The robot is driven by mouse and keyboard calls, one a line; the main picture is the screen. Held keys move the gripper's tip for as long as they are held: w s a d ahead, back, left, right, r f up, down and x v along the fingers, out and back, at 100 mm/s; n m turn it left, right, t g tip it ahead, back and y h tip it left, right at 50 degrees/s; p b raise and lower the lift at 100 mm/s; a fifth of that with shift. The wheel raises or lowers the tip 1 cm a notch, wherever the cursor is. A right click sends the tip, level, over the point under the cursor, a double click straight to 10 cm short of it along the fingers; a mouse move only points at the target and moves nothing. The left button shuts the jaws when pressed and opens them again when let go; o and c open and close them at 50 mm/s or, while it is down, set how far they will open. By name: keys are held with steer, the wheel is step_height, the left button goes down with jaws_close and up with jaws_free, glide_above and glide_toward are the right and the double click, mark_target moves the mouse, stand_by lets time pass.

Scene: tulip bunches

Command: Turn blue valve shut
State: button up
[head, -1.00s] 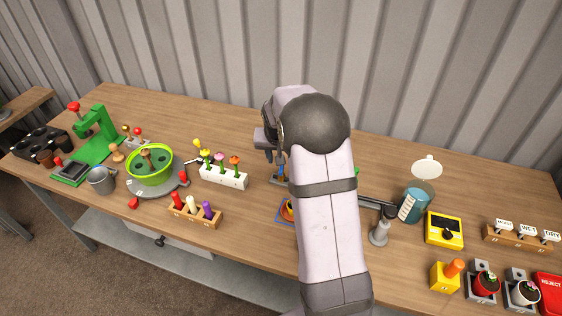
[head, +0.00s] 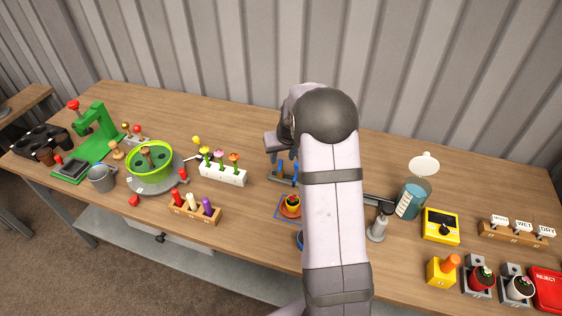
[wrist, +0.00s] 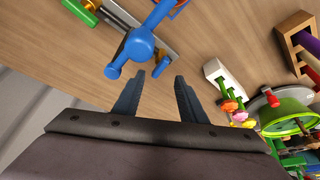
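The blue valve (wrist: 140,45) has a round hub with rod-like arms, one ending in a knob toward my gripper. It sits over a metal pipe or bar in the wrist view. My gripper (wrist: 161,74) is open and empty, its two fingertips just short of the valve and apart from it. In the head view my gripper (head: 281,155) is above the valve's spot, where a little blue (head: 295,174) shows; my arm hides much of this area.
A white planter with flowers (head: 222,175) stands to the left. A small pot (head: 292,204) sits on a blue-edged pad in front. A jug of blue liquid (head: 411,200) and a yellow meter (head: 441,226) are to the right. The table behind my gripper is clear.

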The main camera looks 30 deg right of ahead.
mark_target(280, 165)
steer(key=shift+p+x, duration=0.85)
steer(key=shift+x, duration=2.05)
